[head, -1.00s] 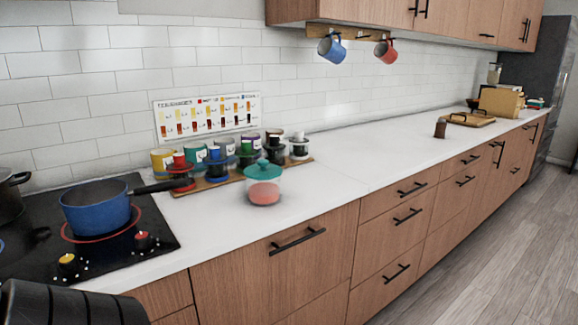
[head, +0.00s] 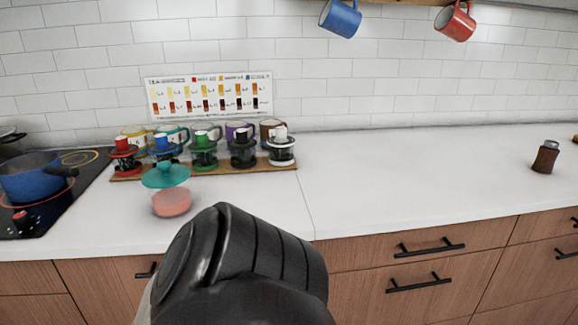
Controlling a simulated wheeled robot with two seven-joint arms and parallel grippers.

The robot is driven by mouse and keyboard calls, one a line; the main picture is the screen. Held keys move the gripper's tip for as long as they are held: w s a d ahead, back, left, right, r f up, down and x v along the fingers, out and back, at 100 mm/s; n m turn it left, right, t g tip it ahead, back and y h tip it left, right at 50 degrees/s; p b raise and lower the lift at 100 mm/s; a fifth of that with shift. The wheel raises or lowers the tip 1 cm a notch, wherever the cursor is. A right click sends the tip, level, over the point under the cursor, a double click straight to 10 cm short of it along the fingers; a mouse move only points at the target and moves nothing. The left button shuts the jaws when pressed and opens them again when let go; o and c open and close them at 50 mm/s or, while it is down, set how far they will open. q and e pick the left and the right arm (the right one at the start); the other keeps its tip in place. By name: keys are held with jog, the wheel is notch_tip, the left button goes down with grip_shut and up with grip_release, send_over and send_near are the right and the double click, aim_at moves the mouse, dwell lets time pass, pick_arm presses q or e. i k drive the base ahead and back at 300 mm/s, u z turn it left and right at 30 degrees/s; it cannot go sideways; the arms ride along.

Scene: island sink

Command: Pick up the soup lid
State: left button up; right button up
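The soup lid (head: 165,175) is teal with a small knob. It sits on top of a clear bowl of pinkish-red soup (head: 171,202) on the white counter, left of the picture's middle. A thick black part of my own arm fills the bottom middle of the head view, in front of and to the right of the bowl. No gripper fingers show in this view, and neither gripper is seen touching the lid.
Behind the bowl, a wooden board (head: 127,177) holds several coloured mugs and dripper-like pieces. A stove with a blue pot (head: 30,178) is at the left. Blue (head: 341,18) and red (head: 455,22) mugs hang above. The counter right of the bowl is mostly clear.

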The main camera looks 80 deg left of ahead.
aim_at(167, 175)
jog(key=u, duration=1.95)
